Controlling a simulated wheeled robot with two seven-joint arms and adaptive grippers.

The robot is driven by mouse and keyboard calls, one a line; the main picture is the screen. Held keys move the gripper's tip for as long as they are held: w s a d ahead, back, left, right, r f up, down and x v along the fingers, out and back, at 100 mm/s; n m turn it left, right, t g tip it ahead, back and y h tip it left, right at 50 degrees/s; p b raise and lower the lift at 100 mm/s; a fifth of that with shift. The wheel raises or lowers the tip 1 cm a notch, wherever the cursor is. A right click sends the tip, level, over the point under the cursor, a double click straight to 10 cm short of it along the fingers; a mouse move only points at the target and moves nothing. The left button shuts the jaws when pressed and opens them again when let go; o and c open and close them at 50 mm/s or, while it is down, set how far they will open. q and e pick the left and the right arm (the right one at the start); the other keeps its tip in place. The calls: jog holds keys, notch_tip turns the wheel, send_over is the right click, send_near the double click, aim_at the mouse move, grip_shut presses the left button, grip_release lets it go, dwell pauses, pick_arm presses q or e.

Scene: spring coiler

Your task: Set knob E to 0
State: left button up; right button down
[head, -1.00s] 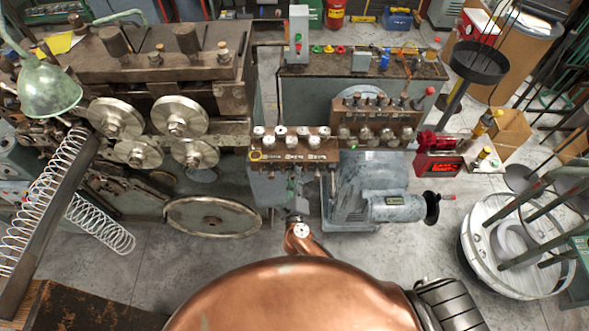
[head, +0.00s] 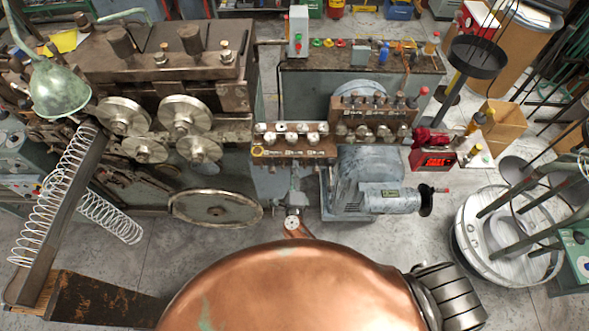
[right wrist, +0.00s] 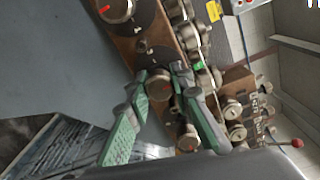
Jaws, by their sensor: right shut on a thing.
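A brown knob panel (head: 300,151) with two rows of pale knobs stands in the middle of the head view. My right gripper (head: 293,199) is just below its front, mostly hidden there behind its own wrist. In the right wrist view, the green fingers of my right gripper (right wrist: 164,82) are on either side of a round brown knob (right wrist: 160,87) and shut on it. The letters on the panel are too small to read, so I cannot tell which knob is E or its setting. My left gripper is not in view.
A second knob box (head: 372,118) stands to the right, above a grey motor (head: 372,190). A red digital display (head: 434,160) is further right. Large metal rollers (head: 185,117) and a spring coil (head: 62,190) are at left.

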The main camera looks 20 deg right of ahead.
jog(key=shift+f, duration=0.1)
jog(key=c, duration=2)
grip_release()
jog(key=shift+o, duration=0.2)
jog(key=v, duration=1.2)
